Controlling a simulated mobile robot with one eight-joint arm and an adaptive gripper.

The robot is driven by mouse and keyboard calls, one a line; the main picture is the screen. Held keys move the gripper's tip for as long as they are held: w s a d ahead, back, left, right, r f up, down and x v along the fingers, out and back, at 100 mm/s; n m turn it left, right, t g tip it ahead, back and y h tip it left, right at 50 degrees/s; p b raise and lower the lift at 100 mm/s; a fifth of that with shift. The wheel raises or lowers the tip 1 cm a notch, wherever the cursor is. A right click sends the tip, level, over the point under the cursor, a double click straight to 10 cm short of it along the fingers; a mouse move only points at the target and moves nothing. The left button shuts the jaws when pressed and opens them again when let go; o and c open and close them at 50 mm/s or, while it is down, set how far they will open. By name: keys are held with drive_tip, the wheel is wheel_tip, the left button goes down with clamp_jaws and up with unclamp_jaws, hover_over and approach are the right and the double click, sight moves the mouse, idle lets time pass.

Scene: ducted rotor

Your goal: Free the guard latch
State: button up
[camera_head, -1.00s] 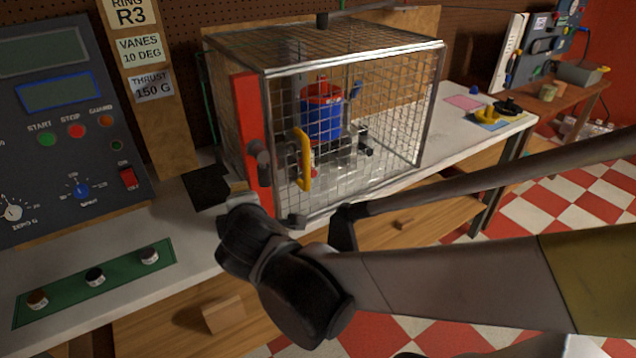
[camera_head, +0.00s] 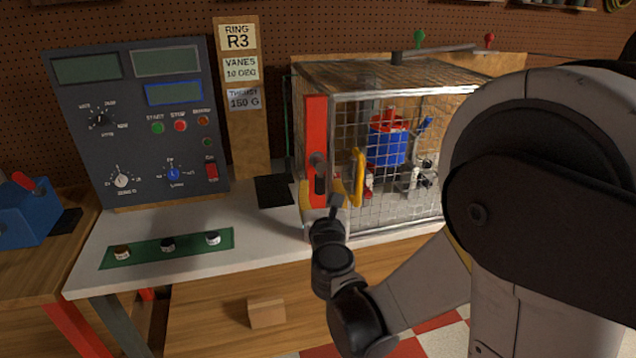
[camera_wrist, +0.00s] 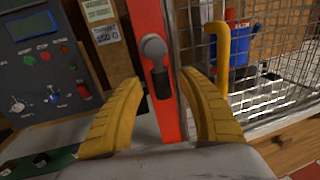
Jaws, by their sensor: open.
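The guard latch shows in the wrist view as a grey round knob with a dark handle (camera_wrist: 155,62) hanging down on a red post (camera_wrist: 150,20). In the head view the latch (camera_head: 318,172) is on the same red post at the left front of the wire mesh guard (camera_head: 395,205). A yellow handle (camera_head: 357,178) is on the guard just right of the post. My gripper (camera_wrist: 155,112) is open, its two yellow fingers either side of the post, with the latch ahead between them. I cannot tell whether it touches anything.
A grey control panel (camera_head: 135,130) stands left of the guard. A green strip with several knobs (camera_head: 190,245) lies on the white bench (camera_head: 250,215). A blue and red rotor unit (camera_head: 388,145) is inside the guard. A wooden drawer handle (camera_head: 267,312) juts out below.

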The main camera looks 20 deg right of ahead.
drive_tip(key=shift+w+d, duration=0.2)
drive_tip(key=shift+w, duration=0.55)
drive_tip(key=shift+w+d, duration=0.15)
drive_tip(key=shift+w, duration=0.55)
clamp_jaws()
